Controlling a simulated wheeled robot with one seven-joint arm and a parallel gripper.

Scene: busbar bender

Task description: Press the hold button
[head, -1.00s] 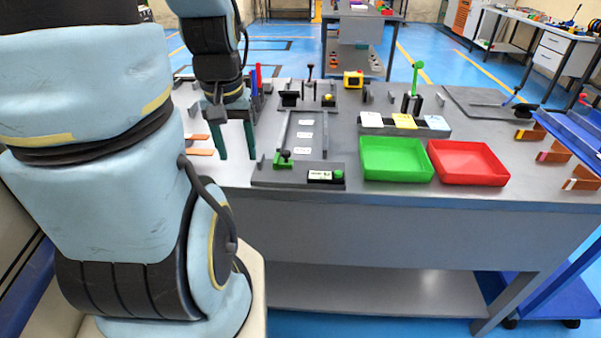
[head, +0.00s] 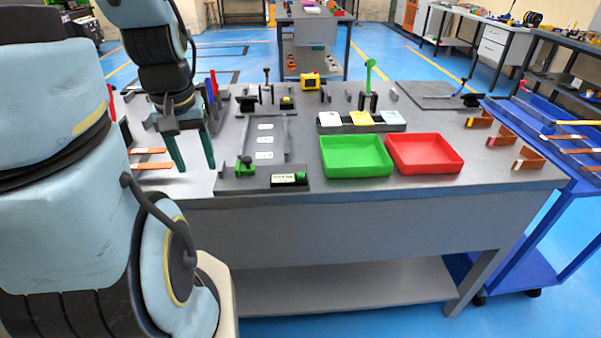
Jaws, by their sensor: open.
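A small green button (head: 301,176) sits at the right end of a labelled block on the front of the dark bender plate (head: 232,184); the label is too small to read. A yellow button (head: 287,102) stands on a dark block at the back of the fixture. A yellow box (head: 310,81) with a dark front stands behind it. I cannot tell by lettering which is the hold button. My gripper (head: 196,168) is open and empty, fingers pointing down, to the left of the plate and its green-knobbed clamp (head: 245,166), apart from all the buttons.
A green tray (head: 355,171) and a red tray (head: 425,167) stand right of the plate. Copper-coloured strips (head: 148,151) lie left of my gripper. An upright green-handled lever (head: 370,75) rises behind the label cards. A blue cart (head: 520,265) stands at the right.

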